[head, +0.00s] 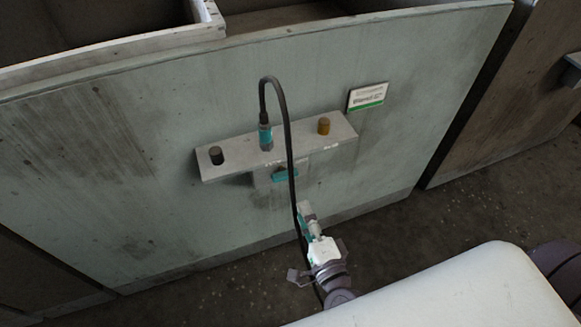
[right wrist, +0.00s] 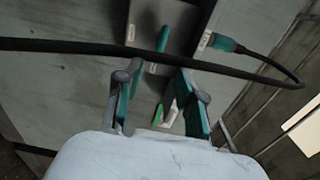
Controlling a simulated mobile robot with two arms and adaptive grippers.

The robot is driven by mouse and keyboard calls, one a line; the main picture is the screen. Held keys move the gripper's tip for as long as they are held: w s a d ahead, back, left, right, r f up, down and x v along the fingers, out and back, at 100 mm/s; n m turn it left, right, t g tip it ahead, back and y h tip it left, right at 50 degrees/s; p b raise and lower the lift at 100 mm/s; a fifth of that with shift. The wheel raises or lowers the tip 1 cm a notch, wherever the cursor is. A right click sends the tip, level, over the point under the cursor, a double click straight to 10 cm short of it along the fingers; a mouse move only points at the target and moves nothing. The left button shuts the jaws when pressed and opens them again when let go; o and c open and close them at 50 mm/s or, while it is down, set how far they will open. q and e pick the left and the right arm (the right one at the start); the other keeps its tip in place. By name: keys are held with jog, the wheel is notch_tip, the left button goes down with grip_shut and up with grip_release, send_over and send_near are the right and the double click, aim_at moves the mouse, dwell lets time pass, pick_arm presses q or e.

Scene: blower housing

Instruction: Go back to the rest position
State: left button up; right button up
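My right gripper (head: 306,216) is low in front of the bracket in the head view, beside the hanging cable. In the right wrist view its two teal-padded fingers (right wrist: 158,98) stand apart with nothing clasped between them. The black cable (head: 289,150) loops up from a teal and grey connector (head: 265,137) standing upright on the bracket, then hangs down past my gripper. In the right wrist view the cable (right wrist: 75,47) crosses near the fingertips; I cannot tell whether it touches them. The connector (right wrist: 222,42) also shows there. My left gripper is not in view.
A grey bracket (head: 225,168) juts from the pale housing panel (head: 130,120). It bears a black peg (head: 216,155) and a brass-coloured peg (head: 323,126). A label plate (head: 367,97) is on the panel. Dark floor (head: 480,200) lies open at the right.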

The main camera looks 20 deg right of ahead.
jog(key=s+f+n+g+y, duration=0.1)
jog(key=s+f+n+g, duration=0.3)
jog(key=f, duration=0.5)
jog(key=s+f+n+g, duration=0.2)
jog(key=f+n+g, duration=0.2)
jog(key=f+n, duration=0.4)
jog(key=s+f+n+g+y, duration=0.1)
jog(key=s+f+n+g, duration=0.25)
jog(key=f, duration=0.75)
jog(key=s+d+f+n+g+h+p, duration=0.1)
jog(key=s+d+f+n+g+h, duration=0.2)
jog(key=s+d+f+n+g, duration=0.45)
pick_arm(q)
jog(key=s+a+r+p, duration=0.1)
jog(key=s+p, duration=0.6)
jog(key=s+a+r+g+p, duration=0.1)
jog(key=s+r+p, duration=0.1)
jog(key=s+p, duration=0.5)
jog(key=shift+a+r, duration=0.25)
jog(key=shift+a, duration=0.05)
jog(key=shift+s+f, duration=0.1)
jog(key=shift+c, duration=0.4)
pick_arm(e)
jog(key=s+r+m+t, duration=0.2)
jog(key=s+r, duration=0.2)
jog(key=s, duration=1)
jog(key=shift+s+d+r+m, duration=0.15)
jog(key=shift+s+d+m, duration=0.15)
jog(key=shift+m, duration=0.1)
